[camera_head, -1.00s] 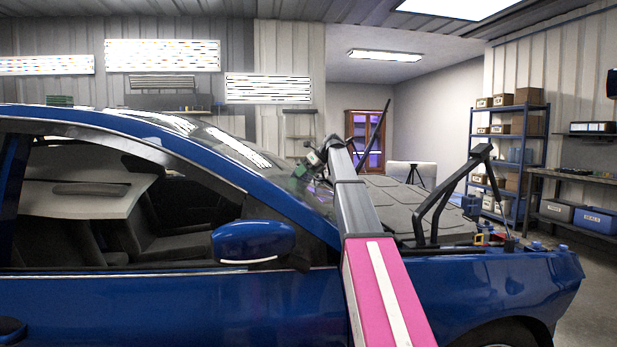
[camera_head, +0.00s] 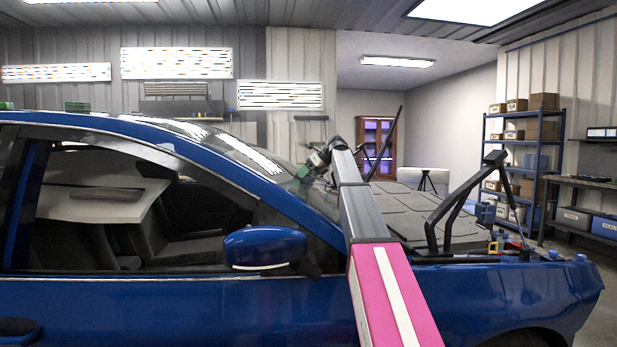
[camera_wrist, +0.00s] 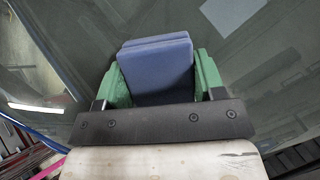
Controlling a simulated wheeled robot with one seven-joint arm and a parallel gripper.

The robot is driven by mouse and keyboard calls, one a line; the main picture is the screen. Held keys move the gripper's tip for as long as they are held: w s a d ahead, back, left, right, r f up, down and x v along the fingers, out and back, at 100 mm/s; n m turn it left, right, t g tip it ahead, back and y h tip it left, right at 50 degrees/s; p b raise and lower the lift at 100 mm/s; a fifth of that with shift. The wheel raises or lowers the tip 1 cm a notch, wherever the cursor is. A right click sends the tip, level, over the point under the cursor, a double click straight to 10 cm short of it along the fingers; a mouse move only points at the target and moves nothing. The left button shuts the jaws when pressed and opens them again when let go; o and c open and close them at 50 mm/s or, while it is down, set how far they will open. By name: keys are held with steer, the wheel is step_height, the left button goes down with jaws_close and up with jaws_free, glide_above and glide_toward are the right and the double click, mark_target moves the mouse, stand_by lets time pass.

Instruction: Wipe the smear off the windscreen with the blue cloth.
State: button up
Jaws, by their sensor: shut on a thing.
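The blue cloth (camera_wrist: 158,68) is a folded pad between the green fingers of my gripper (camera_wrist: 160,85) in the wrist view. My gripper is shut on it. The dark glass of the windscreen (camera_wrist: 60,55) fills the view behind the cloth; I cannot tell whether the cloth touches it. A pale grey patch (camera_wrist: 230,12) shows on the glass at the top right; I cannot tell whether it is the smear or a reflection. In the head view my gripper (camera_head: 309,170) is at the windscreen (camera_head: 232,146), near its lower edge, and the cloth cannot be made out.
The blue car (camera_head: 180,310) stands between me and the windscreen, with its side mirror (camera_head: 265,247) left of my arm. A black bent bar (camera_head: 455,205) rises over the engine bay at the right. Shelves (camera_head: 525,150) stand farther back.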

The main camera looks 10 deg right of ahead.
steer(key=shift+a, duration=0.2)
steer(key=shift+s+d+r, duration=0.1)
steer(key=shift+d+r, duration=0.45)
steer(key=shift+r, duration=0.3)
steer(key=shift+s+d+r, duration=0.1)
steer(key=shift+d+r, duration=0.5)
steer(key=shift+r, duration=0.2)
steer(key=shift+d+r, duration=0.55)
steer(key=shift+r, duration=0.3)
steer(key=r, duration=0.1)
steer(key=d+r, duration=0.1)
steer(key=shift+s+d+r, duration=0.15)
steer(key=shift+d+r, duration=0.15)
glide_toward(312, 182)
steer(key=shift+w+x, duration=0.1)
steer(key=shift+x, duration=1.55)
steer(key=shift+w+x, duration=0.15)
steer(key=shift+x, duration=1.45)
steer(key=shift+a+f, duration=0.65)
